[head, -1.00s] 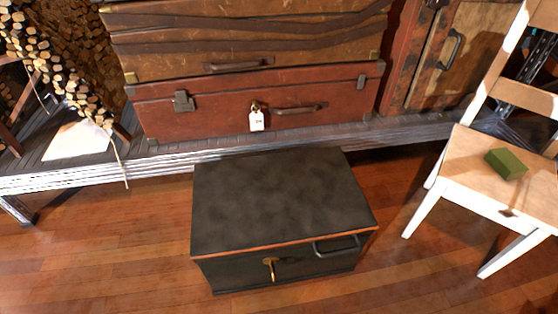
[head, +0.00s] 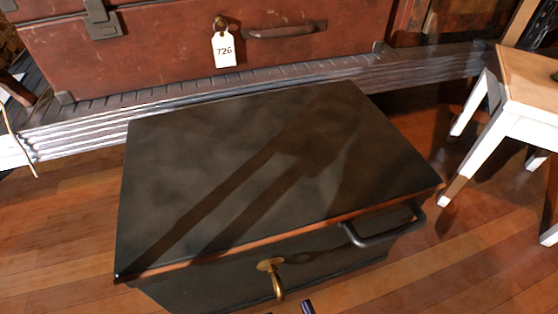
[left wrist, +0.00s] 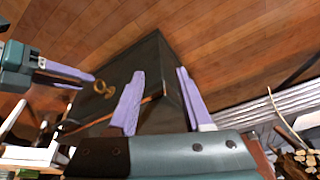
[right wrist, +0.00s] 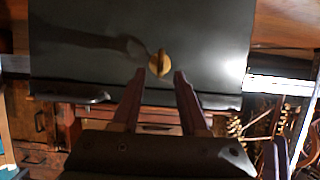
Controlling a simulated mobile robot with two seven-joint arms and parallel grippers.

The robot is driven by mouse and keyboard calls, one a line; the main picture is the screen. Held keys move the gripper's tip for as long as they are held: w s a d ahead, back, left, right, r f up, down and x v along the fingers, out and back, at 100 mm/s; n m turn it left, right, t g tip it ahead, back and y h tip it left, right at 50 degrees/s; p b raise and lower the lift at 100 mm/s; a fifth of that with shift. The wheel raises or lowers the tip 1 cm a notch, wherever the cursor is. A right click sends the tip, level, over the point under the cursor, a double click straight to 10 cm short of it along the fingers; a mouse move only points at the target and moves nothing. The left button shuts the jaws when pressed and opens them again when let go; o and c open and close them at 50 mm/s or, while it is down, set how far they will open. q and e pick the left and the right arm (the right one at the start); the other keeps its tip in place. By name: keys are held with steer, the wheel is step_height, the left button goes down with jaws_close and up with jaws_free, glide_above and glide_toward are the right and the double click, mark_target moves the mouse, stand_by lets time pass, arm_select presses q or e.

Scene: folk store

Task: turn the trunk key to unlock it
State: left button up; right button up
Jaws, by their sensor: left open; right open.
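The dark trunk (head: 270,165) stands on the floor with its lid shut. A brass key (head: 272,272) sticks out of its front face, and it also shows in the right wrist view (right wrist: 159,63). My right gripper (right wrist: 160,76) is open in front of the key, its fingertips on either side of and just short of it. A fingertip shows at the head view's bottom edge. In the left wrist view the right gripper comes from the left, close to the key (left wrist: 101,87). My left gripper (left wrist: 160,73) is open and empty, near the trunk's side; the head view does not show it.
A black handle (head: 385,228) juts from the trunk's front, right of the key. A red suitcase (head: 160,50) with tag 726 lies on a low platform (head: 80,115) behind. A white-legged chair (head: 510,120) stands right. The wooden floor (head: 50,220) at left is clear.

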mark_target(282, 299)
steer(key=b+x, duration=0.2)
steer(key=x, duration=0.4)
steer(key=shift+w+a+r, duration=0.1)
jaws_close()
stand_by(0.4)
